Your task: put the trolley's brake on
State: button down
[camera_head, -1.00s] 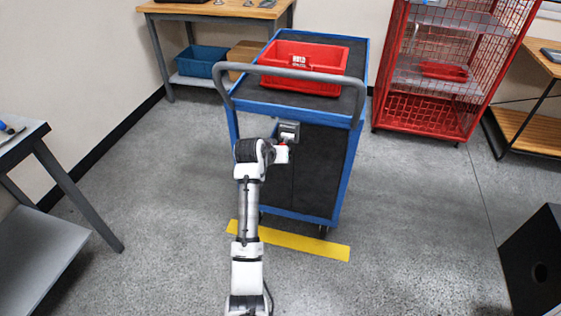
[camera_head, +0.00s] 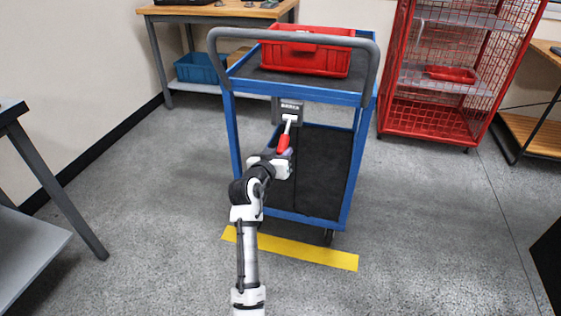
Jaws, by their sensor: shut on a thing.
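The blue trolley (camera_head: 232,150) stands with its grey push handle (camera_head: 292,34) facing me. Below the top deck's near edge is a grey brake box (camera_head: 291,107) with a small label. A brake lever with a white shaft (camera_head: 289,125) and a red grip (camera_head: 283,145) runs down from this box, tilted slightly left at its lower end. My gripper (camera_head: 283,154) is shut on the red grip near its lower end. The fingers are small here and partly hide the grip.
A red bin (camera_head: 308,57) sits on the trolley's top deck. A yellow strip (camera_head: 300,252) lies on the floor under the trolley's near edge. A red mesh cage (camera_head: 425,122) stands behind right, a grey table (camera_head: 30,240) at left. Floor to the trolley's right is clear.

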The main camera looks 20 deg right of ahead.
jog(key=shift+w+f+b, duration=0.1)
jog(key=shift+w+b, duration=0.05)
jog(key=shift+b, duration=0.25)
jog(key=c, duration=1.2)
grip_release()
jog(key=shift+d, duration=0.1)
jog(key=shift+o, duration=0.2)
